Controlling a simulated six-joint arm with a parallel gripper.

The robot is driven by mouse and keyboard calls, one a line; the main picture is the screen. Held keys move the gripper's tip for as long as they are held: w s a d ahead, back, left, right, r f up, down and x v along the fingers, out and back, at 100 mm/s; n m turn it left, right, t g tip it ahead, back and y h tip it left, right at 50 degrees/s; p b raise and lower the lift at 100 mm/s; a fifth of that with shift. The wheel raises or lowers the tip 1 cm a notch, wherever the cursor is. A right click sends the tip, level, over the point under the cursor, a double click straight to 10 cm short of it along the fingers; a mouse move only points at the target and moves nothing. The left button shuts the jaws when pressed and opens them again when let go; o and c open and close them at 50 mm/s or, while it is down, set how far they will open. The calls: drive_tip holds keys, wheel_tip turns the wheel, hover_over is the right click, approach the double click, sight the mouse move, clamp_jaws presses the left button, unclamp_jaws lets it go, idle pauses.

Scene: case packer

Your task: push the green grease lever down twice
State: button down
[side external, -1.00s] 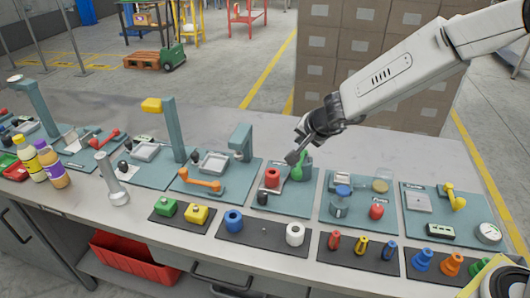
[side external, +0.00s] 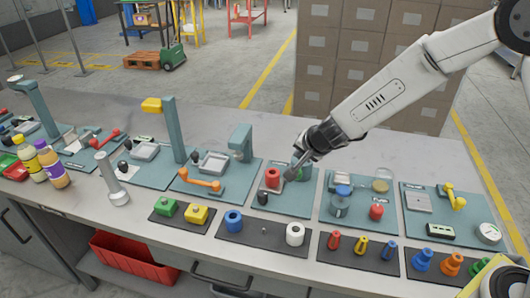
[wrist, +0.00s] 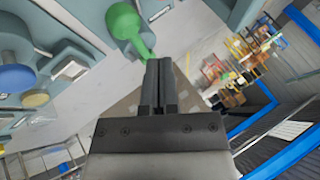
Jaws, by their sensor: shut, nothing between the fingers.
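The green grease lever (wrist: 124,22) shows in the wrist view as a green round part with a thin arm running toward my fingertips. In the side view only a little green (side external: 307,173) shows past my gripper, so most of the lever is hidden. My gripper (side external: 292,178) is shut and empty, tilted, with its tips down at the lever. In the wrist view the closed fingertips (wrist: 158,63) overlap the arm's end; I cannot tell for certain whether they touch.
A black mat (side external: 264,236) with blue and white rings lies in front.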

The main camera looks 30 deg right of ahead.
sight(299, 170)
drive_tip(key=shift+a+f, duration=0.1)
drive_tip(key=shift+f, duration=0.45)
drive_tip(key=shift+s+f, duration=0.1)
drive_tip(key=shift+f, duration=0.15)
idle(1.9)
drive_tip(key=shift+f, duration=0.25)
drive_tip(key=shift+s+a+f, duration=0.1)
drive_tip(key=shift+f, duration=0.6)
drive_tip(key=shift+s+a+f, duration=0.1)
drive_tip(key=shift+f, duration=0.55)
idle(2.7)
drive_tip(key=shift+r, duration=0.15)
drive_tip(key=shift+w+d+r, duration=0.1)
drive_tip(key=shift+r, duration=0.75)
drive_tip(key=shift+w+d+r, duration=0.1)
drive_tip(key=shift+r, duration=0.7)
